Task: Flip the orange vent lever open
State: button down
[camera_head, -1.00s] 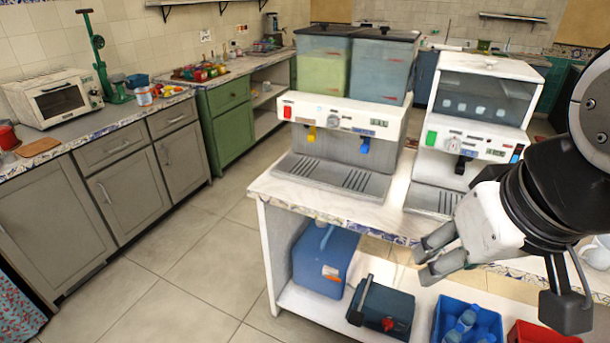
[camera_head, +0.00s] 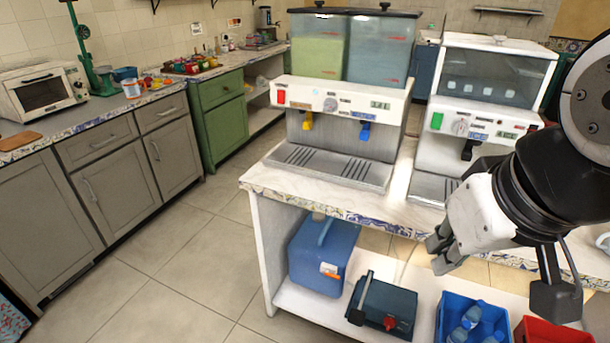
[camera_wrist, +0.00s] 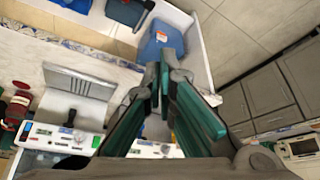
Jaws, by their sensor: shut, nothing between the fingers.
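A drink dispenser with two clear tanks (camera_head: 372,62) stands on the white counter. A yellow-orange tap lever (camera_head: 308,121) and a blue one (camera_head: 365,131) hang under its front panel. I cannot tell whether the yellow-orange lever is the vent lever; no other orange lever is clear. My gripper (camera_head: 438,254) is shut and empty, low in front of the counter's edge and right of these levers, apart from them. In the wrist view my gripper's fingers (camera_wrist: 166,78) are together with nothing between them.
A second machine (camera_head: 485,105) with a dark lever stands at right. The lower shelf holds a blue jug (camera_head: 323,258), a dark box (camera_head: 385,308) and a blue crate (camera_head: 442,318) of bottles. Grey cabinets (camera_head: 120,180) line the left; the tiled floor between is clear.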

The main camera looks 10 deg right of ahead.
jog(key=w+a+f+t+y+b, duration=0.1)
jog(key=w+f+b, duration=0.6)
jog(key=f+b, duration=0.3)
jog(key=w+a+f+b, duration=0.2)
jog(key=w+f+b, duration=0.5)
jog(key=f+b, duration=0.3)
jog(key=w+a+f+m+t+b, duration=0.1)
jog(key=w+a+f, duration=0.1)
jog(key=w+f, duration=0.7)
jog(key=w+a+f+m+t+b, duration=0.1)
jog(key=w+a+f+m+b, duration=0.3)
jog(key=w, duration=0.9)
jog(key=w+d+f+h, duration=0.1)
jog(key=w+d+f, duration=0.1)
jog(key=f, duration=0.6)
jog(key=w+d+f+h+p, duration=0.1)
jog(key=d+f+h, duration=0.1)
jog(key=f, duration=0.6)
jog(key=w+d+f+m+h+p, duration=0.1)
jog(key=w+d+f+h, duration=0.1)
jog(key=f, duration=0.6)
jog(key=shift+w+d+f, duration=0.15)
jog(key=shift+w+d, duration=0.15)
jog(key=shift+d, duration=0.2)
